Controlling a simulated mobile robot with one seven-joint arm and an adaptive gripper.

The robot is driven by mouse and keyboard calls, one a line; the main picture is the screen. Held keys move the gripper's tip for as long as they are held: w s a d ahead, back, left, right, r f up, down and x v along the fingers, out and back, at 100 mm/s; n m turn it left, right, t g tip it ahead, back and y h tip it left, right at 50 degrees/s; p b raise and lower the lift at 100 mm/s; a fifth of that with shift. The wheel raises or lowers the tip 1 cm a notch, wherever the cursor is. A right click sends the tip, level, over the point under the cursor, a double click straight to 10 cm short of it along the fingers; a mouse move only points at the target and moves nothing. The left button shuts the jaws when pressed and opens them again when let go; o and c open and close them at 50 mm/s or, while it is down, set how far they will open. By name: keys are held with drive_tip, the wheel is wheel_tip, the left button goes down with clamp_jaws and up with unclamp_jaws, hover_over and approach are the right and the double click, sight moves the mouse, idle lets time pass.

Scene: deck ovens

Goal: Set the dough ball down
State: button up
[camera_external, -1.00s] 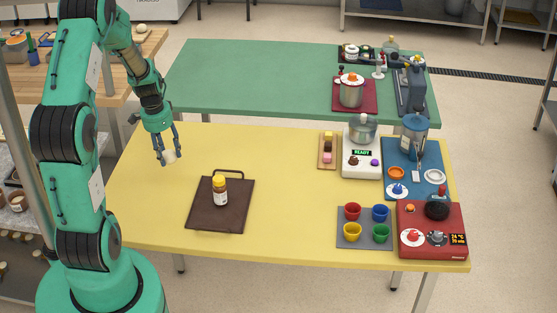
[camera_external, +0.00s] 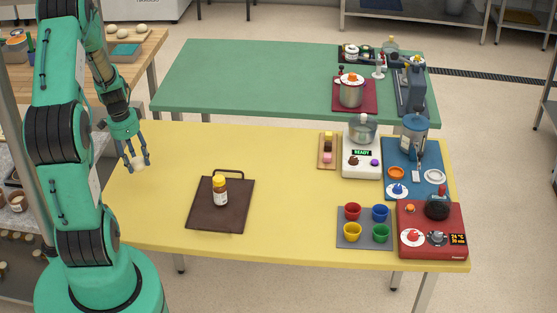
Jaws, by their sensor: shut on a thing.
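My gripper (camera_external: 138,162) is shut on a pale, round dough ball (camera_external: 138,163). It hangs over the left edge area of the yellow table (camera_external: 270,225). I cannot tell how high the ball is above the tabletop. The fingers point downward and cover part of the ball's sides.
On the wooden table (camera_external: 135,72) at upper left, several pale balls lie near a teal-topped tray (camera_external: 125,50). Coloured cups and appliances crowd the yellow table's right side. Its left and middle are mostly clear.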

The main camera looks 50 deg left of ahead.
drive_tip(key=b, duration=0.2)
hover_over(149, 151)
drive_tip(key=shift+s+f, duration=0.3)
drive_tip(key=shift+f, duration=0.45)
drive_tip(key=shift+f+b, duration=0.55)
drive_tip(key=shift+f, duration=1.2)
drive_tip(key=shift+f, duration=0.15)
drive_tip(key=o, duration=1.2)
